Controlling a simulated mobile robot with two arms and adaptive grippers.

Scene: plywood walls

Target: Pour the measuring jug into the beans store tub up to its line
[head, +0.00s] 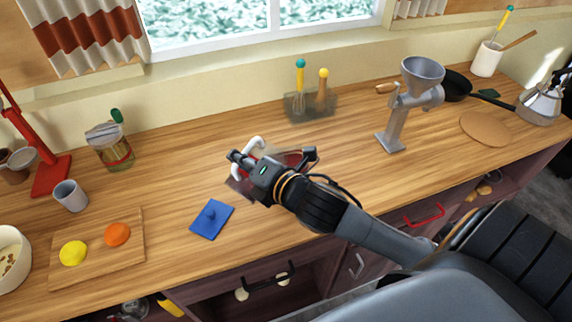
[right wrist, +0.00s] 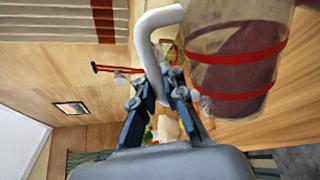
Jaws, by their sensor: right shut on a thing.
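The measuring jug (right wrist: 232,62) is see-through with red bands, a white handle and dark reddish contents. My right gripper (right wrist: 160,98) is shut on its white handle (right wrist: 158,22). In the head view the right gripper (head: 249,162) holds the jug (head: 240,186) over the middle of the counter, and the gripper hides much of it. A clear tub (head: 115,152) with a red line around it stands at the back left, apart from the jug. It looks like the beans store tub, but I see no label. A green-ended tool shows at its top. My left gripper is not in view.
A board (head: 95,262) with yellow and orange items, a grey cup (head: 70,195) and a red stand (head: 50,175) are at left. A grey grinder (head: 398,115) stands right. A utensil holder (head: 310,106) is behind.

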